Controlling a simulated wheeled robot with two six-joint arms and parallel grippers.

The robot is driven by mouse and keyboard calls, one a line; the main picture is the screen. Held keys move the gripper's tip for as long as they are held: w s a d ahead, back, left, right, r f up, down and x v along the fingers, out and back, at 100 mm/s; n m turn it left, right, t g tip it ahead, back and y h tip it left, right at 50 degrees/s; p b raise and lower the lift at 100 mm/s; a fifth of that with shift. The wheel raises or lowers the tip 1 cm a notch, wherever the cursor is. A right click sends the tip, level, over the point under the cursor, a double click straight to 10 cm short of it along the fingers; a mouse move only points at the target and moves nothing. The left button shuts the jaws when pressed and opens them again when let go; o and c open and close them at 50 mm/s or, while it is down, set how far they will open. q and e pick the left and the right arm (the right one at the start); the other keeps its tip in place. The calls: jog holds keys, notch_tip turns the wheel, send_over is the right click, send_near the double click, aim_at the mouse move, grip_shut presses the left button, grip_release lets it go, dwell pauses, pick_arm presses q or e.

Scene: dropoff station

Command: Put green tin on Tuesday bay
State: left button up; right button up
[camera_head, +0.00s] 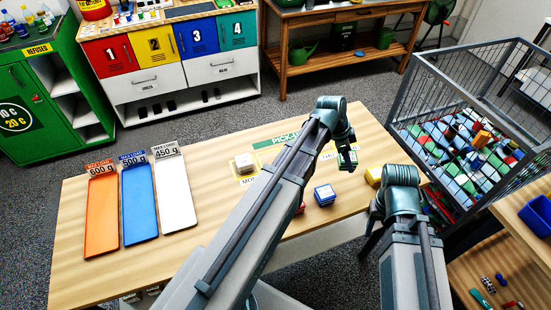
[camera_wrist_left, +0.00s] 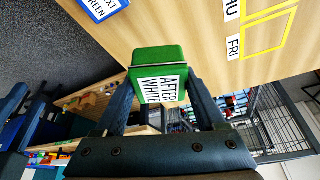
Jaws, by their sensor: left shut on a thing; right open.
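The green tin (camera_wrist_left: 158,70) is between the fingers of my left gripper (camera_wrist_left: 160,100) in the left wrist view. It carries a white label reading "AFTER WHITE". In the head view my left gripper (camera_head: 347,160) hangs over the right part of the wooden table, and the tin is hard to make out there. A Monday bay with a yellow outline (camera_head: 246,181) holds a white tin (camera_head: 244,162). The Tuesday bay is not visible in the head view; my left arm covers that area. My right gripper (camera_head: 370,220) is open and empty near the table's right edge.
A blue tin (camera_head: 324,195) and a yellow tin (camera_head: 374,175) stand on the table; a red tin is mostly hidden by my left arm. Orange (camera_head: 101,215), blue (camera_head: 139,203) and white (camera_head: 174,195) trays lie at left. A wire cage (camera_head: 470,75) stands at right. The Friday bay (camera_wrist_left: 268,33) looks empty.

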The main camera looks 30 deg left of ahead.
pick_arm(q)
jog(key=a+n, duration=0.3)
jog(key=a, duration=1.3)
jog(key=n+t, duration=0.1)
jog(key=t, duration=0.1)
send_over(271, 159)
jog(key=shift+y, duration=0.4)
notch_tip(271, 159, down, 10)
jog(key=b, duration=1)
jog(key=shift+d+r, duration=0.1)
jog(key=o, duration=1.3)
jog(key=shift+o, duration=0.2)
